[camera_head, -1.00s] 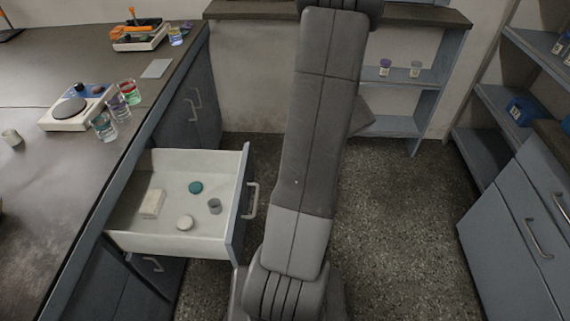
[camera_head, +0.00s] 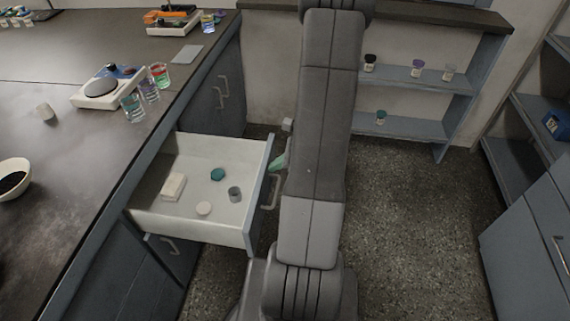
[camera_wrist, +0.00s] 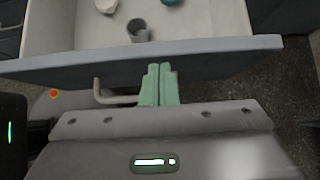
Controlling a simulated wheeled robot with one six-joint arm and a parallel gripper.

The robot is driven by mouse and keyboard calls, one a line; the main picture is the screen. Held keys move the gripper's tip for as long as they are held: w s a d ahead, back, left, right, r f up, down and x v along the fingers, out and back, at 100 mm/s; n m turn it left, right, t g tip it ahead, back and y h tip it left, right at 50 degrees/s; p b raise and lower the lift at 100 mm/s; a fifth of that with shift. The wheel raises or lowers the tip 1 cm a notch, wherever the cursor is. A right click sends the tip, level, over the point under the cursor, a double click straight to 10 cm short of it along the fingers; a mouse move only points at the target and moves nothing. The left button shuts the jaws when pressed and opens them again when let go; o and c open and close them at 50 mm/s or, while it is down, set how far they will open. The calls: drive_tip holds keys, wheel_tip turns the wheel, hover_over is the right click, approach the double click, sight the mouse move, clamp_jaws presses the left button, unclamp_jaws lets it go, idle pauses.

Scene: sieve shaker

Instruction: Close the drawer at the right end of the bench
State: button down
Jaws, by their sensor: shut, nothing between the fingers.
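The drawer (camera_head: 190,223) is pulled out from the bench. Its white tray holds a few small items, and its grey front with a bar handle (camera_head: 270,192) faces my arm. My gripper (camera_head: 279,161) shows as a small green tip between the drawer front and my arm, mostly hidden by the arm. In the wrist view my gripper (camera_wrist: 159,84) has its two green fingers together with nothing between them. The fingertips are at the outer face of the drawer front (camera_wrist: 220,58), beside the handle (camera_wrist: 112,98). I cannot tell whether they touch it.
The bench top (camera_head: 85,155) carries a hotplate (camera_head: 108,87), several beakers and a white bowl (camera_head: 14,178). A lower handle (camera_head: 161,243) sits below the drawer. Shelves (camera_head: 420,78) stand at the back, and cabinets at the right. The speckled floor between is clear.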

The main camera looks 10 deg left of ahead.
drive_tip(key=shift+a, duration=0.1)
idle(0.3)
drive_tip(key=w+a+p, duration=0.1)
drive_tip(key=a+p, duration=0.3)
drive_tip(key=a, duration=3.1)
drive_tip(key=shift+w+a+r, duration=0.1)
drive_tip(key=shift+w+r, duration=0.05)
drive_tip(key=shift+r, duration=0.05)
